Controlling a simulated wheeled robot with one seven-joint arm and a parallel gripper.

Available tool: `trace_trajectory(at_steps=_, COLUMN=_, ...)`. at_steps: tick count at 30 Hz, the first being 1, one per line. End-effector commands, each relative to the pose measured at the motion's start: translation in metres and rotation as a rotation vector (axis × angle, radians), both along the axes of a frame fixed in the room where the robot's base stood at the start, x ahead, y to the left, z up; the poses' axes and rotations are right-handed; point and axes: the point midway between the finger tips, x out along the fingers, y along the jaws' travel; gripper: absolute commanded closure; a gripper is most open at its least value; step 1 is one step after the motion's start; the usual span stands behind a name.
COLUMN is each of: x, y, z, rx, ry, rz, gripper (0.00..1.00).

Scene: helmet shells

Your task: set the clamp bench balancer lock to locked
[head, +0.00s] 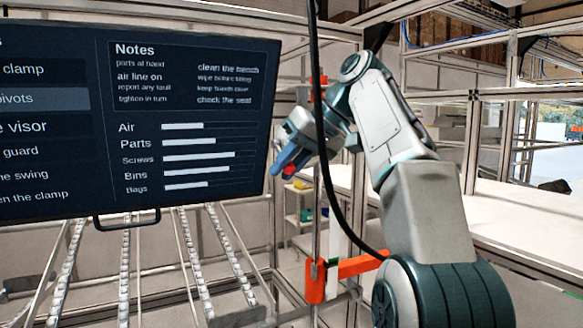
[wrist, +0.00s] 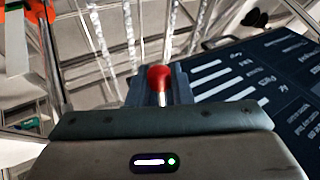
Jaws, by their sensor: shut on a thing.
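A red ball knob (wrist: 159,77) on a short metal stem stands between the fingers of my gripper (wrist: 160,92) in the wrist view. It looks like the handle of the balancer lock, but the lock body and its setting are hidden. My gripper is shut on this knob or its stem. In the head view my gripper (head: 287,163) reaches left from the arm, with its blue fingers beside the right edge of the screen. A small red patch shows by the fingertips there, too small to tell if it is the knob.
A large dark screen (head: 190,110) fills the left and also shows in the wrist view (wrist: 270,85). A black hose (head: 320,120) hangs in front of my arm. An orange bracket (head: 316,280) sits on an upright post. Roller rails (head: 195,260) lie below; a white bench (head: 520,220) stands right.

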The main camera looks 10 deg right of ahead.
Motion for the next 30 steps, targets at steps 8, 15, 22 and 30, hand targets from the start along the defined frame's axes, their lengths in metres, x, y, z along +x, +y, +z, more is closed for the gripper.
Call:
trace_trajectory(at_steps=8, x=-0.0007, y=0.0037, z=0.0026, rx=-0.008, ry=0.028, rz=0.007, gripper=1.00)
trace_trajectory(at_steps=15, x=-0.0010, y=0.0039, z=0.0029, rx=-0.008, ry=0.032, rz=0.007, gripper=1.00)
trace_trajectory(at_steps=22, x=-0.0011, y=0.0037, z=0.0030, rx=-0.008, ry=0.031, rz=0.006, gripper=0.74)
trace_trajectory(at_steps=30, x=-0.0012, y=0.0034, z=0.0026, rx=-0.009, ry=0.033, rz=0.007, gripper=0.74)
